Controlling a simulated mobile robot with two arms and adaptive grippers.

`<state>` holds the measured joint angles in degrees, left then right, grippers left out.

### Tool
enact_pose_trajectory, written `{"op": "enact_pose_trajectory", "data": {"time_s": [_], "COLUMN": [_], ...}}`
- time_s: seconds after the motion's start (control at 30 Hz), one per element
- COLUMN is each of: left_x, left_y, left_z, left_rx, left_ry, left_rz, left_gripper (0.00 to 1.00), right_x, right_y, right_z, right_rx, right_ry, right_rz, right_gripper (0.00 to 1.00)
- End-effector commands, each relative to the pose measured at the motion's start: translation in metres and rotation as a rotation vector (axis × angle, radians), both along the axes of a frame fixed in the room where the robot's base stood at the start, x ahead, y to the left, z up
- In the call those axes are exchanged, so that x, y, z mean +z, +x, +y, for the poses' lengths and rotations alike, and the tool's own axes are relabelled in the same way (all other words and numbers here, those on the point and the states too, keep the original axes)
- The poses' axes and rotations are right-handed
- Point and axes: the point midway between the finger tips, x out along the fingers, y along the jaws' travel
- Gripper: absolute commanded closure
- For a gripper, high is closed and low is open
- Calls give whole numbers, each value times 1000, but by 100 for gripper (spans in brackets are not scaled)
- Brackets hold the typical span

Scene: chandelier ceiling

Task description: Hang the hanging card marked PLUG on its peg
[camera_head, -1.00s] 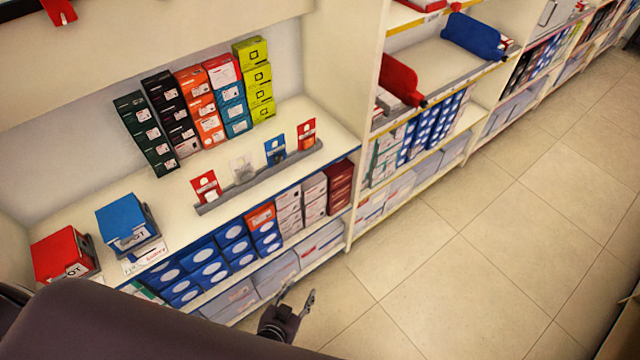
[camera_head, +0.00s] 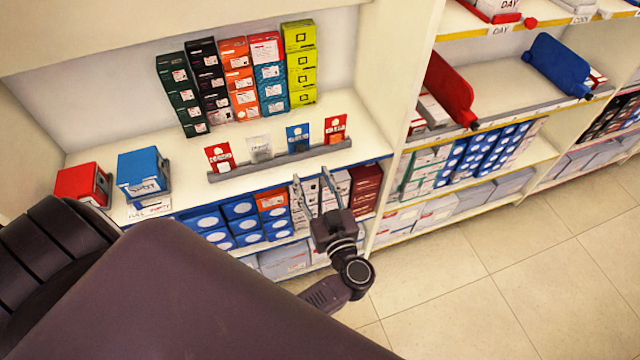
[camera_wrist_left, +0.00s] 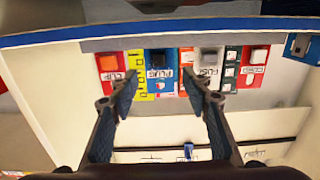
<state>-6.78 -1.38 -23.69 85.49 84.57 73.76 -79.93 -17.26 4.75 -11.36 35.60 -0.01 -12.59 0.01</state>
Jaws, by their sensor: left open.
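Several small cards stand in a grey holder (camera_head: 280,163) on the shelf. From left to right they are red (camera_head: 218,157), white (camera_head: 259,147), blue (camera_head: 298,138) and red (camera_head: 335,129). In the left wrist view the blue card (camera_wrist_left: 158,66) seems to bear the word PLUG, though its print is small. My left gripper (camera_head: 312,180) is open and empty, in front of the shelf edge and below the holder. In the left wrist view its fingers (camera_wrist_left: 160,98) are spread, with the blue card beyond the gap. My right gripper is out of view. No peg shows clearly.
Stacked boxes (camera_head: 237,85) stand behind the holder. A red bin (camera_head: 82,184) and a blue bin (camera_head: 143,172) are at the left. Boxes fill the lower shelf (camera_head: 240,212). An upright panel (camera_head: 405,90) bounds the bay at the right.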

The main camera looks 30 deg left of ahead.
Motion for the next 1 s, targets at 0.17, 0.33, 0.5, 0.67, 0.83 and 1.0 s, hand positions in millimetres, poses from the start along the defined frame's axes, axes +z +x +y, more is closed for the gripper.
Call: {"op": "enact_pose_trajectory", "data": {"time_s": [0.17,0.33,0.5,0.67,0.83,1.0], "left_x": [-2,-3,-1,0,-1,-2], "left_y": [14,28,41,53,63,69], "left_z": [17,32,47,62,73,79], "left_rx": [0,-2,-1,0,-1,-2], "left_ry": [3,3,1,2,2,1], "left_rz": [-4,-4,-3,-1,-1,-2], "left_gripper": [56,56,56,56,56,56], "right_x": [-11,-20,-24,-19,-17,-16], "right_y": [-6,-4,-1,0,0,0], "right_z": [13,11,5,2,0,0], "right_rx": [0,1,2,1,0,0], "right_ry": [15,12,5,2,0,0], "right_rz": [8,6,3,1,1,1], "right_gripper": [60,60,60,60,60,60]}}
